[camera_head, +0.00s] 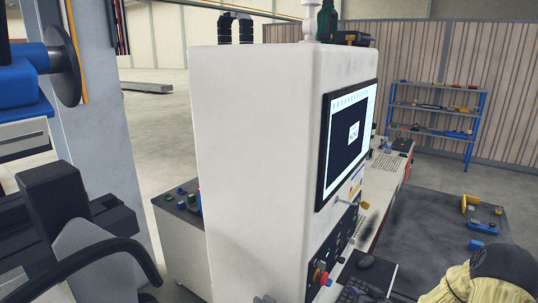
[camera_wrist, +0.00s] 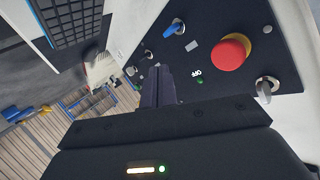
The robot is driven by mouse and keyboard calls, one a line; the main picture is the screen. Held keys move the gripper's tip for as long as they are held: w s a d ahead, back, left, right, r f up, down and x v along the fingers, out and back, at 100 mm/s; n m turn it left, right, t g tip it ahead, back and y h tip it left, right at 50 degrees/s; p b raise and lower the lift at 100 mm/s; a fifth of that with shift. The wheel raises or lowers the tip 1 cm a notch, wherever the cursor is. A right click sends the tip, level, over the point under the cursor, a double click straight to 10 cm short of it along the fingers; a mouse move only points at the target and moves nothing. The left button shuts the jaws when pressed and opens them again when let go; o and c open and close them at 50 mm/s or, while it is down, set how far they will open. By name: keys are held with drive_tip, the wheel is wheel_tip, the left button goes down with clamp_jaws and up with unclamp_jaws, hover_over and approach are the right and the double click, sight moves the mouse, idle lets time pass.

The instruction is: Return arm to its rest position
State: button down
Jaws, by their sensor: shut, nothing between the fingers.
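My gripper (camera_wrist: 160,72) shows in the wrist view with its two dark fingers together and nothing between them. The fingers point away from the camera, beside the left part of a black control panel in the picture. I cannot tell the gap between fingertips and panel. I cannot make out my gripper in the head view.
The black panel (camera_wrist: 262,82) carries a red button (camera_wrist: 231,53) and a blue switch (camera_wrist: 174,27). A keyboard (camera_wrist: 72,20) lies at upper left. A white cabinet (camera_head: 250,150) with a screen (camera_head: 345,140) fills the head view's middle. A blue shelf (camera_head: 435,108) stands behind.

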drive_tip(key=s+a+r+g+h, duration=0.1)
drive_tip(key=s+a+r+g, duration=0.2)
drive_tip(key=s, duration=0.5)
drive_tip(key=s+a+r+n+g+h, duration=0.1)
drive_tip(key=s+a+r+g, duration=0.3)
drive_tip(key=s, duration=0.5)
drive_tip(key=s+a+r+g+h+b, duration=0.1)
drive_tip(key=s+a+r+g+h, duration=0.1)
drive_tip(key=s, duration=0.6)
wheel_tip(320, 180, up, 2)
drive_tip(key=a+g, duration=0.1)
drive_tip(key=a, duration=0.1)
drive_tip(key=shift+s+a, duration=0.25)
drive_tip(key=shift+a, duration=0.05)
drive_tip(key=shift+s, duration=0.1)
